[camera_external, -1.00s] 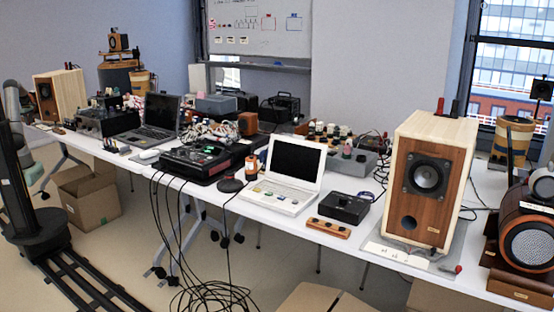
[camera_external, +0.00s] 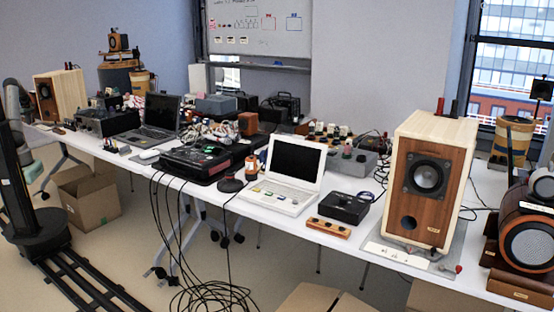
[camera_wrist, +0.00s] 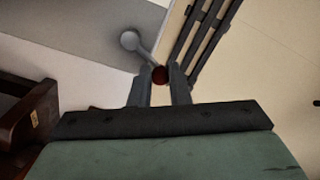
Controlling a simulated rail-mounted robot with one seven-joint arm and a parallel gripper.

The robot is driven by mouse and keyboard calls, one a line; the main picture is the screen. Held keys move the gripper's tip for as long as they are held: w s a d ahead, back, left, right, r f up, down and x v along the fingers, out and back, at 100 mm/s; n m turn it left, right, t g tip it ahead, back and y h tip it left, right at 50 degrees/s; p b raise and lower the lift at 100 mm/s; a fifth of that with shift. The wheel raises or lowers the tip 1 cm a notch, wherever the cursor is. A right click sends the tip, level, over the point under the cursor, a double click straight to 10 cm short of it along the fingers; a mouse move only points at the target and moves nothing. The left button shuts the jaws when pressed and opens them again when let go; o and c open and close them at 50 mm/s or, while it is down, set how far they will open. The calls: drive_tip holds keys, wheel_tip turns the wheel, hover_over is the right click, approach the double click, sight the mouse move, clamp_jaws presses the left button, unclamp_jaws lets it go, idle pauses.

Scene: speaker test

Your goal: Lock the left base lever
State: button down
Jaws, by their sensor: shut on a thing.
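The lever (camera_wrist: 143,50) shows in the wrist view as a short grey arm running from a round grey pivot to a dark red knob (camera_wrist: 160,75). My gripper (camera_wrist: 165,72) is closed around the knob, one finger on each side. The lever lies at the edge of a grey plate (camera_wrist: 70,45). In the external view, the left wooden speaker (camera_external: 69,90) stands at the far left of the table. The lever and my fingertips cannot be made out in that view.
A dark brown wooden piece (camera_wrist: 30,118) is close to my gripper's left in the wrist view. My rails run across the floor at the upper right there. The white table (camera_external: 290,225) holds a laptop (camera_external: 292,175), electronics and another wooden speaker (camera_external: 430,175). Cables hang at its front.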

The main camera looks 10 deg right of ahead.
drive_tip(key=m+p, duration=0.1)
drive_tip(key=m, duration=0.1)
drive_tip(key=w+m+p, duration=0.1)
drive_tip(key=m+p, duration=0.1)
drive_tip(key=w+m+p, duration=0.1)
drive_tip(key=m, duration=0.1)
drive_tip(key=shift+w+p, duration=0.1)
drive_tip(key=shift+p, duration=0.3)
drive_tip(key=m+p, duration=0.1)
drive_tip(key=w+m, duration=0.1)
drive_tip(key=m, duration=0.1)
drive_tip(key=shift+w+d+m+p, duration=0.1)
drive_tip(key=shift+d+m+p, duration=0.1)
drive_tip(key=shift+m+p, duration=0.15)
drive_tip(key=shift+w+d+f+m+p, duration=0.15)
drive_tip(key=shift+w+m+p, duration=0.15)
drive_tip(key=shift+m, duration=0.4)
drive_tip(key=shift+w+d+f+m+p, duration=0.15)
drive_tip(key=shift+m+p, duration=0.2)
drive_tip(key=shift+m, duration=0.3)
drive_tip(key=shift+r, duration=0.1)
drive_tip(key=c, duration=1.4)
unclamp_jaws()
drive_tip(key=shift+w, duration=0.1)
drive_tip(key=shift+o, duration=0.2)
drive_tip(key=shift+r, duration=0.1)
